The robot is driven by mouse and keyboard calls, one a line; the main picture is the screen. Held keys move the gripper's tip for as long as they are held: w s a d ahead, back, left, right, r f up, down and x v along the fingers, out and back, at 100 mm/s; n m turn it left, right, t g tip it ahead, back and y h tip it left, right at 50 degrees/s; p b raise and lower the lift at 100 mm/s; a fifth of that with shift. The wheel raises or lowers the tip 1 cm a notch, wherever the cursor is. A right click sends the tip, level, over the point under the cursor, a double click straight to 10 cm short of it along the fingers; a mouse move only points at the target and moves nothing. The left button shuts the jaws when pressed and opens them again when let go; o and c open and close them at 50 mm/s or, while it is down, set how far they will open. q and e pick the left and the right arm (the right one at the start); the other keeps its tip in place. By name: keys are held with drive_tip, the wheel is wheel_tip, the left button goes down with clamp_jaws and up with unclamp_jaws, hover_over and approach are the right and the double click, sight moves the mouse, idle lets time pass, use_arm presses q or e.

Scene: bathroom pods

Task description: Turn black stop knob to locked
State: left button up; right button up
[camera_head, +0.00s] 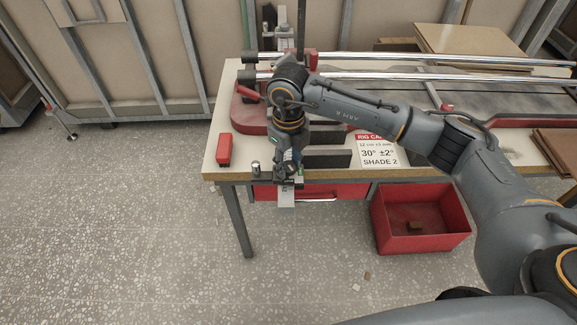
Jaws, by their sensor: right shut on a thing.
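My right arm comes in from the right and reaches down to the front edge of the workbench (225,160). My right gripper (284,172) points downward there and is shut on a small dark part, which I take to be the black stop knob. The gripper covers most of it, so its shape and turned position cannot be read. A grey metal bar (286,196) sticks out below the gripper, past the bench edge. A small upright metal-and-black peg (256,167) stands just left of the gripper. My left gripper is not in view.
A sign (380,152) reads 30° ±2°, shade 2. Two chrome rails (400,78) cross the back. A red drawer (335,191) is under the bench, and a red bin (420,240) stands on the floor.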

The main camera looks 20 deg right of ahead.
sight(289, 165)
drive_tip(key=m+b, duration=0.2)
drive_tip(key=m, duration=0.3)
drive_tip(key=shift+m, duration=0.4)
idle(0.3)
drive_tip(key=o, duration=1.2)
drive_tip(key=shift+c, duration=0.2)
drive_tip(key=shift+r, duration=0.1)
wheel_tip(289, 165, up, 12)
